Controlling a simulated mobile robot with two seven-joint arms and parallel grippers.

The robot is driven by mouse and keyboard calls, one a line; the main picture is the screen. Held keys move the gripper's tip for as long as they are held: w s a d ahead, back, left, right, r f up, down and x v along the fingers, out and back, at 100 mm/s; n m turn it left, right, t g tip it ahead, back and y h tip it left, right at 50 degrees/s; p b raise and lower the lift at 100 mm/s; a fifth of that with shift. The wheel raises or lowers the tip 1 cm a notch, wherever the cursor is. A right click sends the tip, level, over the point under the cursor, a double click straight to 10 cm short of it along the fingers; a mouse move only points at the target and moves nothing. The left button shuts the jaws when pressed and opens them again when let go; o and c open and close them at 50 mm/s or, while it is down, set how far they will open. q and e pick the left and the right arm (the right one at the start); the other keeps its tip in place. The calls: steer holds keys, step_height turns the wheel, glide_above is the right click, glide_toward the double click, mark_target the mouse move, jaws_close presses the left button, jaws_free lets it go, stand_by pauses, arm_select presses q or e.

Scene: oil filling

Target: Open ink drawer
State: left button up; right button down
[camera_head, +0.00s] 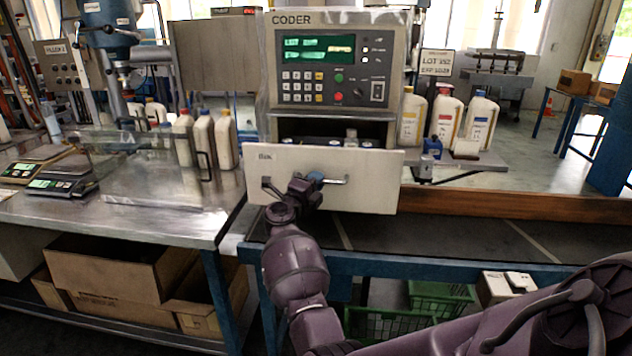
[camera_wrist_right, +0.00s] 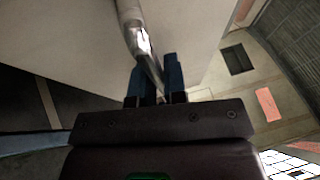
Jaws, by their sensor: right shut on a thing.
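The ink drawer (camera_head: 375,180) is a white-fronted drawer labelled "INK" in the coder cabinet (camera_head: 310,17), below its control panel. It stands pulled out some way, and several dark and light items show inside behind its front. A metal bar handle (camera_head: 335,181) runs across the drawer front. My right gripper (camera_head: 313,180) is at the middle of this handle. In the right wrist view its two blue fingers (camera_wrist_right: 155,82) are on either side of the handle bar (camera_wrist_right: 137,37), shut on it. My left gripper is not in view.
White bottles with coloured caps (camera_head: 203,140) stand on the metal table at left, and more bottles (camera_head: 446,117) stand on a shelf at right. Scales (camera_head: 62,180) sit at far left. Below the drawer is a dark conveyor belt (camera_head: 450,238) with a blue frame.

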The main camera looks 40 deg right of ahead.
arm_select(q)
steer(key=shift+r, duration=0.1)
arm_select(e)
steer(key=c, duration=1.2)
jaws_free()
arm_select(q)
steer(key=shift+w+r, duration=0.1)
arm_select(e)
steer(key=shift+a, duration=0.1)
